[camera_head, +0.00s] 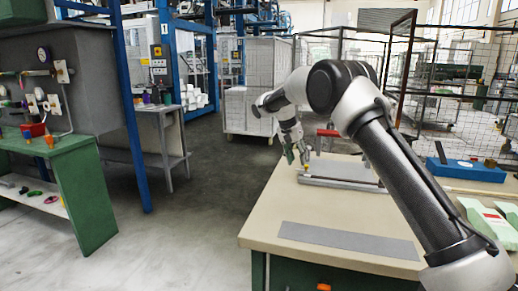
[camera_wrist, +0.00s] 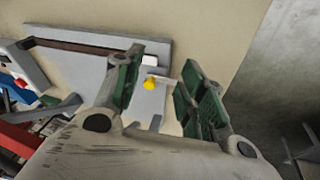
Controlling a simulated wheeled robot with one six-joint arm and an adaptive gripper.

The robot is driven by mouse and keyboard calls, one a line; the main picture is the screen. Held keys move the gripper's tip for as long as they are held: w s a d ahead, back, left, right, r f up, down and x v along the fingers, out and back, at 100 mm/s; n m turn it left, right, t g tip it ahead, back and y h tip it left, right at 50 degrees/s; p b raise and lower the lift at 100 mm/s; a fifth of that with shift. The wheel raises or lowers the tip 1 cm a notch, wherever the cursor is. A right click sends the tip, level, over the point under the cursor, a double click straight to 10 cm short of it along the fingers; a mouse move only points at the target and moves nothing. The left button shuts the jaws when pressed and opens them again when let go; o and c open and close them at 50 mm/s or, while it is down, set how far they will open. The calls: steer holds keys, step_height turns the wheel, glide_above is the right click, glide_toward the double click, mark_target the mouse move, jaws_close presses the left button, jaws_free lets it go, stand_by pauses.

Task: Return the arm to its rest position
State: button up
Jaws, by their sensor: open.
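My arm reaches from the lower right over the beige table (camera_head: 268,215) in the head view. My gripper (camera_head: 297,158) points down near the table's far left edge, beside a grey metal device (camera_head: 340,170) with a red part. In the wrist view my gripper (camera_wrist: 157,85) has its two green-padded fingers spread apart, with nothing held between them. Beyond the fingertips a small yellow knob (camera_wrist: 149,84) shows over the grey device (camera_wrist: 85,60). Whether a finger touches the device cannot be told.
A grey flat plate (camera_head: 348,240) lies at the table's front. A blue box (camera_head: 465,170) and pale green packs (camera_head: 490,218) are at the right. A green workbench (camera_head: 75,190) stands at the left. The floor (camera_head: 210,190) between is clear. A wire mesh fence (camera_head: 455,85) stands behind.

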steer(key=s+d+r+n+t+y, duration=0.1)
steer(key=s+d+r, duration=0.3)
steer(key=s, duration=1.3)
steer(key=s+d+r+n+t+y, duration=0.1)
steer(key=s+d+r+n, duration=0.2)
steer(key=s+d, duration=0.6)
steer(key=s+d+r+n+t+y, duration=0.1)
steer(key=s+d+r, duration=0.4)
steer(key=s, duration=2)
steer(key=shift+d+r+n, duration=0.2)
steer(key=shift+d+n, duration=0.4)
steer(key=shift+d, duration=0.2)
